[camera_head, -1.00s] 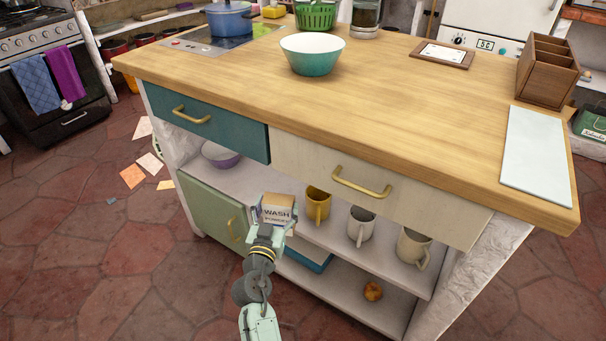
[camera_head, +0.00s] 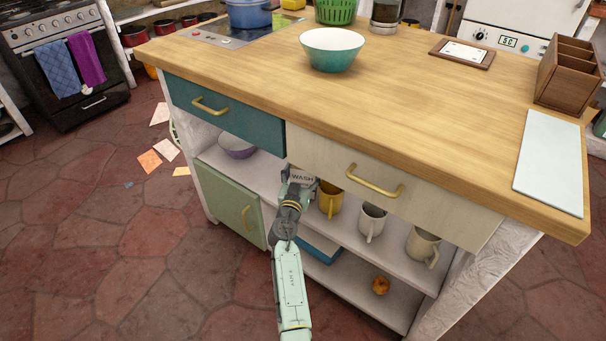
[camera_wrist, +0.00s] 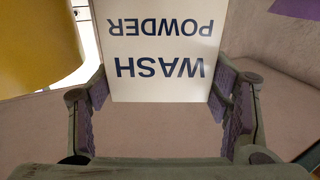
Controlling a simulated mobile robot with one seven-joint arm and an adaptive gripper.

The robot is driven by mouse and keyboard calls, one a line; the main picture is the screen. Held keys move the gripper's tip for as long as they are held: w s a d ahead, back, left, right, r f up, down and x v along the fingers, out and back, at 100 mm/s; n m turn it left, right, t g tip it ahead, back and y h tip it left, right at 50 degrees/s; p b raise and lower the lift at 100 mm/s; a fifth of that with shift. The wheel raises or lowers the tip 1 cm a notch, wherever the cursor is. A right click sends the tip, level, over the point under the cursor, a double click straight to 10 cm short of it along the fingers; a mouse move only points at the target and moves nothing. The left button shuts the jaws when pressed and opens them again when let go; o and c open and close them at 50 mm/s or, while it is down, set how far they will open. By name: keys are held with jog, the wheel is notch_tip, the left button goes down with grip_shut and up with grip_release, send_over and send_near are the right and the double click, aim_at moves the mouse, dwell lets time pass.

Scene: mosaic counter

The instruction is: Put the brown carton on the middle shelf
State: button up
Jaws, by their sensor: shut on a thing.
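The carton (camera_head: 301,176), with a pale label reading WASH, is at the front opening of the island, under the cream drawer. The earlier view shows its brown top. My gripper (camera_head: 297,184) is shut on it from the front. In the wrist view the carton (camera_wrist: 160,48) sits between both finger pads, its WASH POWDER label upside down. The middle shelf (camera_head: 262,176) runs behind and below it. Whether the carton touches the shelf cannot be told.
A yellow mug (camera_head: 330,199) stands just right of the carton, with a white mug (camera_head: 372,221) and a cream mug (camera_head: 422,245) further right. A purple bowl (camera_head: 237,146) is at the left on the shelf. The cream drawer (camera_head: 400,190) overhangs closely.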

jog(key=shift+f+b, duration=0.15)
jog(key=shift+b, duration=0.15)
jog(key=o, duration=1.5)
